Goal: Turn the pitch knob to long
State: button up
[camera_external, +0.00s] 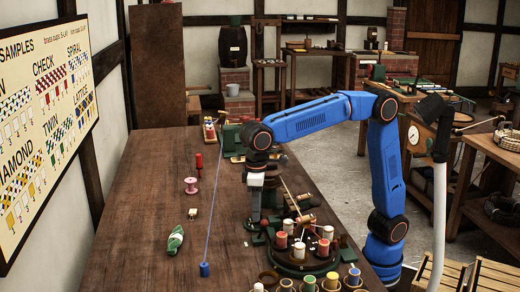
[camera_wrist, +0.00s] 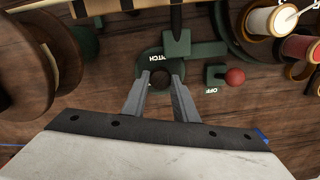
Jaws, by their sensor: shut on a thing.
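The pitch knob (camera_wrist: 161,79) is a small dark round knob on a green plate in the wrist view, with the letters "ITCH" readable above it. My gripper (camera_wrist: 160,77) has its two grey fingers on either side of the knob, shut on it. Any "long" mark and the knob's pointer cannot be made out. In the external view my gripper (camera_external: 254,212) points down at the green machine by the table's right side. The knob is hidden there.
A red ball-ended lever (camera_wrist: 235,76) marked "OFF" is close to the right of my fingers. Spools (camera_wrist: 272,20) stand at the upper right. A blue cord ends at a blue weight (camera_external: 204,269) on the table (camera_external: 150,225). A pink spool (camera_external: 191,186) lies left.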

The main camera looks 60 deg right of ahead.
jog(key=n, duration=0.4)
jog(key=shift+a+n, duration=0.1)
jog(key=shift+n, duration=1.9)
jog(key=o, duration=1.1)
jog(key=shift+c, duration=0.2)
notch_tip(320, 180, up, 17)
jog(key=shift+r, duration=0.2)
jog(key=shift+w, duration=0.1)
